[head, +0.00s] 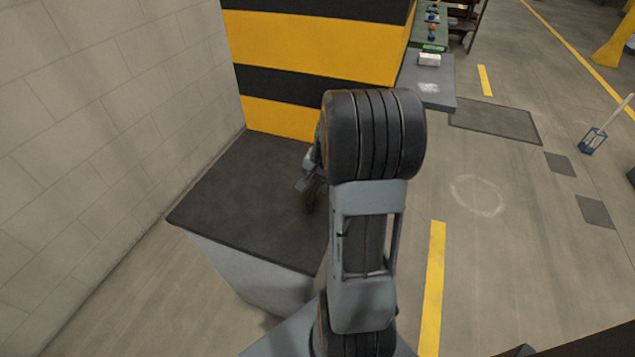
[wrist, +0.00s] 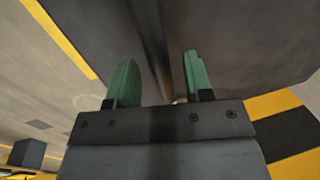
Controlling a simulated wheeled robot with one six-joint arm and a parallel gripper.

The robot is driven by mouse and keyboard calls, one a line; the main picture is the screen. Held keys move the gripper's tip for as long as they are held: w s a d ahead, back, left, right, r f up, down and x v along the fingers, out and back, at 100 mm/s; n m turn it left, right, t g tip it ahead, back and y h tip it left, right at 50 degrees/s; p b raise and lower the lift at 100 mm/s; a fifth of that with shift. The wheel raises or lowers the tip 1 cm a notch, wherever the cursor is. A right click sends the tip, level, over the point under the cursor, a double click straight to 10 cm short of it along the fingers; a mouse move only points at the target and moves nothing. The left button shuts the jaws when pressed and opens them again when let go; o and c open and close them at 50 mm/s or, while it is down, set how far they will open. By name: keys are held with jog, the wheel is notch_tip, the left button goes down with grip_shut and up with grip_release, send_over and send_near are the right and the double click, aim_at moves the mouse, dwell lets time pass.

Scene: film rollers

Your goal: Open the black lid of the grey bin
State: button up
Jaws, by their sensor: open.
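The grey bin (head: 245,272) stands at the wall in the head view, with its black lid (head: 235,195) lying flat and shut on top. My gripper (wrist: 160,78) shows in the wrist view as two green fingers, apart from each other. In the head view it is mostly hidden behind my arm, at the right side of the lid. In the wrist view a dark strip (wrist: 150,35) runs up between the fingers, with a broad dark surface to its right. I cannot tell whether the fingers touch it.
A black and yellow striped block (head: 320,45) stands right behind the bin. A pale block wall (head: 110,120) runs along the left. A grey bench (head: 428,85) stands farther back. The floor to the right, with a yellow line (head: 433,285), is mostly clear.

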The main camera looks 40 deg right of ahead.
grip_shut()
dwell(0.5)
